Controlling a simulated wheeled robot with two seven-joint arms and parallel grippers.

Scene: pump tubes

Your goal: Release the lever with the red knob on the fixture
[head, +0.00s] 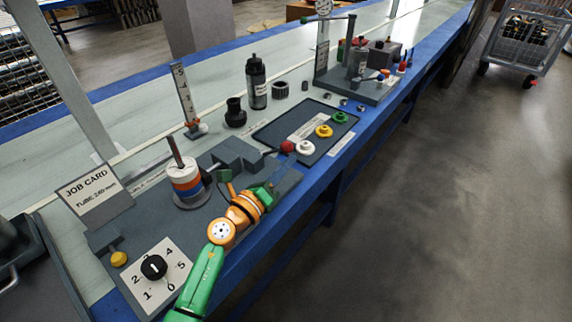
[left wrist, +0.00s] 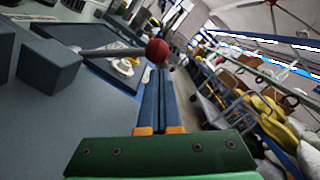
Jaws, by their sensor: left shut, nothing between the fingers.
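The red knob (head: 287,146) sits at the end of a thin lever by the fixture's grey blocks (head: 237,153), near the front of the bench. In the left wrist view the red knob (left wrist: 157,51) tops a grey rod, the lever (left wrist: 112,50), which comes in from the left beside a dark grey block (left wrist: 48,70). My left gripper (head: 280,174) is over the bench's front side, just short of the knob. Its blue fingers (left wrist: 158,85) are shut and empty, with their tips close to the knob; I cannot tell whether they touch it. My right gripper is not in view.
A post with stacked coloured rings (head: 186,182) stands left of the blocks. A numbered dial (head: 154,268) is at the near end. The aisle floor (head: 430,200) is clear.

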